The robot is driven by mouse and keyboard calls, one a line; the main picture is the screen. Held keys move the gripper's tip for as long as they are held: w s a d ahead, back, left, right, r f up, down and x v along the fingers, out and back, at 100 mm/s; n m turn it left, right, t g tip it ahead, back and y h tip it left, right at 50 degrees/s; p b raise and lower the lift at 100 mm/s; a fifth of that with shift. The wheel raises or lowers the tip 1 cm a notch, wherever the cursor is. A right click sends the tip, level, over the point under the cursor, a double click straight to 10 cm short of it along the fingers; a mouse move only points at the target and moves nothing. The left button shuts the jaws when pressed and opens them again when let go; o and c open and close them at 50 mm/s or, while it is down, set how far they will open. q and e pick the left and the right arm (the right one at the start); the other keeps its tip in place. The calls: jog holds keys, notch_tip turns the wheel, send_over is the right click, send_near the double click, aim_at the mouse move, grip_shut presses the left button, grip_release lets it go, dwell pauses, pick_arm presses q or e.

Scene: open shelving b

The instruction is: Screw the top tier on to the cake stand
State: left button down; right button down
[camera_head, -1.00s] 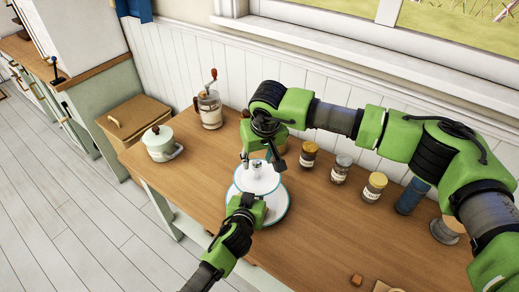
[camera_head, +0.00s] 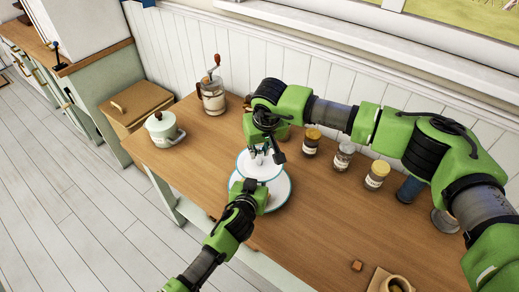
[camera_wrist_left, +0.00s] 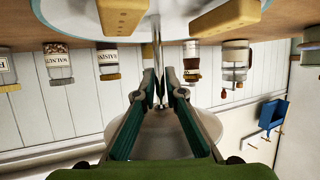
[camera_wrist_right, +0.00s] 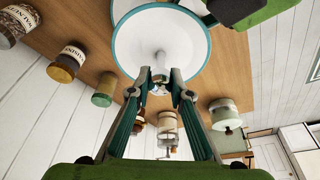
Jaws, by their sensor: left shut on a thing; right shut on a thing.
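The cake stand has a white lower tier (camera_head: 283,191) with a teal rim, standing on the wooden table. The smaller top tier (camera_head: 245,165), white with a teal rim, is above it; it also shows in the right wrist view (camera_wrist_right: 190,35). My right gripper (camera_head: 263,153) comes down over the top tier and is shut on the pale fitting (camera_wrist_right: 160,58) at its centre. My left gripper (camera_wrist_left: 160,100) is between the tiers, shut on the thin metal stem (camera_wrist_left: 157,45). The thread joint is hidden.
Several spice jars (camera_head: 311,141) stand in a row to the right, near the wall. A coffee grinder (camera_head: 212,97) and a mint pot (camera_head: 163,130) stand at the left. Yellow blocks (camera_wrist_left: 228,18) sit on the lower tier.

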jog(key=m, duration=0.2)
jog(key=m+h, duration=0.1)
jog(key=m, duration=0.2)
jog(key=shift+a+h, duration=0.1)
jog(key=shift+h, duration=0.2)
jog(key=m+h, duration=0.1)
jog(key=m, duration=0.3)
jog(key=shift+m, duration=0.3)
jog(key=m+g+h, duration=0.1)
jog(key=m, duration=0.6)
jog(key=m+g, duration=0.1)
jog(key=m, duration=0.1)
jog(key=shift+m+g+h, duration=0.3)
jog(key=shift+m+h, duration=0.1)
pick_arm(q)
jog(key=shift+d, duration=0.1)
pick_arm(e)
jog(key=c, duration=1.8)
grip_release()
jog(key=shift+c, duration=0.2)
